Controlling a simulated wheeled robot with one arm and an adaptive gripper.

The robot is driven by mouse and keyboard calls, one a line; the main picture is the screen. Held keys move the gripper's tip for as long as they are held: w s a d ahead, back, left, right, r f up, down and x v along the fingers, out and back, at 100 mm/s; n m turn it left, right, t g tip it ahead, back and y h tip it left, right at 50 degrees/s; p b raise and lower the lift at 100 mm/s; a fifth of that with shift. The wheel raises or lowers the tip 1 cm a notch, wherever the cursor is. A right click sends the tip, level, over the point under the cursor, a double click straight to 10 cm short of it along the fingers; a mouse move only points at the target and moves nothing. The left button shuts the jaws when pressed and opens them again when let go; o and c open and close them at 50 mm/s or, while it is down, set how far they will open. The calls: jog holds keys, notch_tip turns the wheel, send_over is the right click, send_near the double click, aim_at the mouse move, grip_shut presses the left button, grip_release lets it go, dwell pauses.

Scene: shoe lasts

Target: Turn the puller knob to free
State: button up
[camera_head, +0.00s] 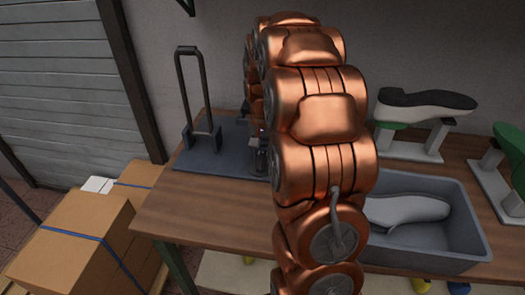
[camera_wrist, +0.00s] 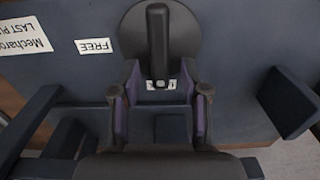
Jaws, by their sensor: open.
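The puller knob (camera_wrist: 150,22) is a dark round disc with a black bar handle, seen from above in the wrist view. Its bar points down the picture, at a small white label (camera_wrist: 152,85) that is partly covered and unreadable. A FREE label (camera_wrist: 95,46) lies left of the knob, away from the bar's end. My gripper (camera_wrist: 160,82) is open, with its fingertips on either side of the bar's lower end; contact cannot be told. In the head view, the puller's blue base (camera_head: 212,160) is on the bench, and my arm hides the knob.
A tall black loop handle (camera_head: 192,88) rises from the base's left. A grey bin (camera_head: 430,250) with a pale last stands right of my arm. Shoe lasts on stands (camera_head: 425,103) are behind it. Cardboard boxes (camera_head: 70,235) are left of the wooden bench (camera_head: 195,215).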

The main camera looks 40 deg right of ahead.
grip_shut()
jog(key=shift+m, duration=0.3)
dwell(0.3)
jog(key=m+b, duration=0.2)
jog(key=m, duration=0.1)
jog(key=shift+s+d, duration=0.15)
jog(key=shift+s, duration=0.15)
jog(key=m, duration=0.3)
jog(key=s+m, duration=0.1)
jog(key=m, duration=0.1)
jog(key=shift+d+m, duration=0.1)
jog(key=shift+m, duration=0.3)
jog(key=m, duration=0.4)
jog(key=shift+s+r+p, duration=0.15)
jog(key=shift+s+p, duration=0.15)
jog(key=shift+p, duration=0.05)
jog(key=shift+s+a+m+p, duration=0.15)
jog(key=shift+m+p, duration=0.25)
jog(key=shift+m, duration=0.7)
jog(key=shift+s+a+m+p, duration=0.15)
jog(key=shift+m+p, duration=0.25)
jog(key=shift+m, duration=0.7)
jog(key=shift+a, duration=0.1)
jog(key=shift+w, duration=0.1)
